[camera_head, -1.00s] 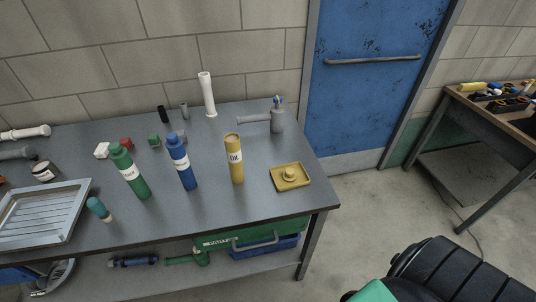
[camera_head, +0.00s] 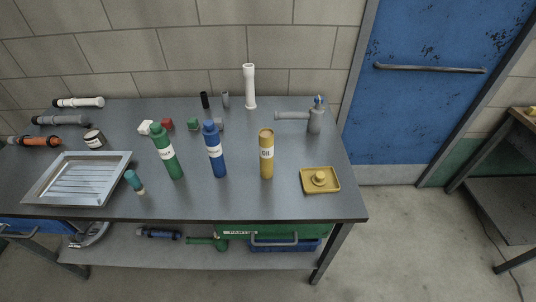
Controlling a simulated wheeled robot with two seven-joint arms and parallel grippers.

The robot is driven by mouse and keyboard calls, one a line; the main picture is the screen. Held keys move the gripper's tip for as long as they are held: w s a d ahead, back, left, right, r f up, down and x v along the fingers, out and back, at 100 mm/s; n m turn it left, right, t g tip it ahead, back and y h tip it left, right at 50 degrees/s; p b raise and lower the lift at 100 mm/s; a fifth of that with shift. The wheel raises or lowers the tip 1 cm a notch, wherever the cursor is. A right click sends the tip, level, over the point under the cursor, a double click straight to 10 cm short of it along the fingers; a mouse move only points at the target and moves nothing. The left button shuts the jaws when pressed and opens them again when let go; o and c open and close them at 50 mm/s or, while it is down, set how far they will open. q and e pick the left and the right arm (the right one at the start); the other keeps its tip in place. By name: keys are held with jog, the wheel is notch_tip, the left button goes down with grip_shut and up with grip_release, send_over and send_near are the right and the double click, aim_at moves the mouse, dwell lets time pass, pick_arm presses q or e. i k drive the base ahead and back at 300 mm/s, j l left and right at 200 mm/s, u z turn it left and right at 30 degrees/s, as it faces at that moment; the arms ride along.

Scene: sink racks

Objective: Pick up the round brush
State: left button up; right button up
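A short teal-handled piece with a pale tip (camera_head: 134,181), which may be the round brush, lies on the grey table between the metal tray and the green bottle. A yellow round piece with a knob (camera_head: 319,178) sits in a shallow yellow tray (camera_head: 306,190) near the table's right front corner; it could also be the round brush, and I cannot tell which. Neither of my grippers is in view.
A ribbed metal tray (camera_head: 122,163) lies at the left front. A green bottle (camera_head: 168,157), blue bottle (camera_head: 216,155) and yellow oil can (camera_head: 266,158) stand mid-table. A white pipe (camera_head: 249,88) stands behind. Bare tabletop (camera_head: 240,195) shows along the front.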

aim_at(132, 176)
jog(key=u, duration=1.25)
